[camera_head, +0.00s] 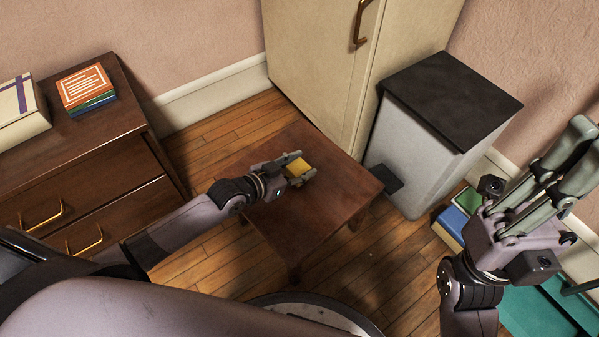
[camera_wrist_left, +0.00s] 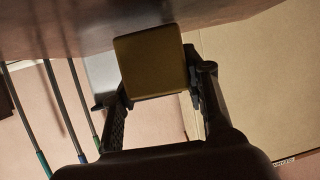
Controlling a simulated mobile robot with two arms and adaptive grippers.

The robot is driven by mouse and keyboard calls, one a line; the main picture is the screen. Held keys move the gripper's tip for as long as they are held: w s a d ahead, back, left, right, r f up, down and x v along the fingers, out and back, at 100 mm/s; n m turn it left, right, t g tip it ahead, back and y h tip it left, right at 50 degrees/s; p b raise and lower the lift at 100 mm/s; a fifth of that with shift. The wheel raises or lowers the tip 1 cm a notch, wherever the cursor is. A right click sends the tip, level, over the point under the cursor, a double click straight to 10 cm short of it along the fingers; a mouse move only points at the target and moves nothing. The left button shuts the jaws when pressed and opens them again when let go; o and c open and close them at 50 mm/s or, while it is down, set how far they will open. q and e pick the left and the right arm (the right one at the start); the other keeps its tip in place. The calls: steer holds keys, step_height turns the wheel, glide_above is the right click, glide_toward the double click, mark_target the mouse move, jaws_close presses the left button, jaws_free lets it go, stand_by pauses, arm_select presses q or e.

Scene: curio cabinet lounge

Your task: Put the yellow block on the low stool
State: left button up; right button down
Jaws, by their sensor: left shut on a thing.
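The yellow block (camera_head: 298,167) is between the fingers of my left gripper (camera_head: 297,171), which is shut on it. In the left wrist view the block (camera_wrist_left: 152,62) sits between both fingertips, its near face in shadow. The low stool (camera_head: 316,213) is a dark brown square-topped stool on the wooden floor. I cannot tell whether the block touches the stool top. My right gripper (camera_head: 583,150) is raised at the right, fingers apart and empty.
A grey bin with a black lid (camera_head: 452,97) and a beige cabinet (camera_head: 318,62) stand close behind the stool. A brown drawer chest (camera_head: 92,150) with books (camera_head: 86,89) stands left. More books (camera_head: 455,218) lie right. The stool top is otherwise clear.

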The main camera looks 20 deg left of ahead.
arm_select(q)
steer(key=shift+f, duration=0.7)
steer(key=shift+r, duration=0.1)
steer(key=o, duration=1.1)
steer(key=shift+o, duration=0.2)
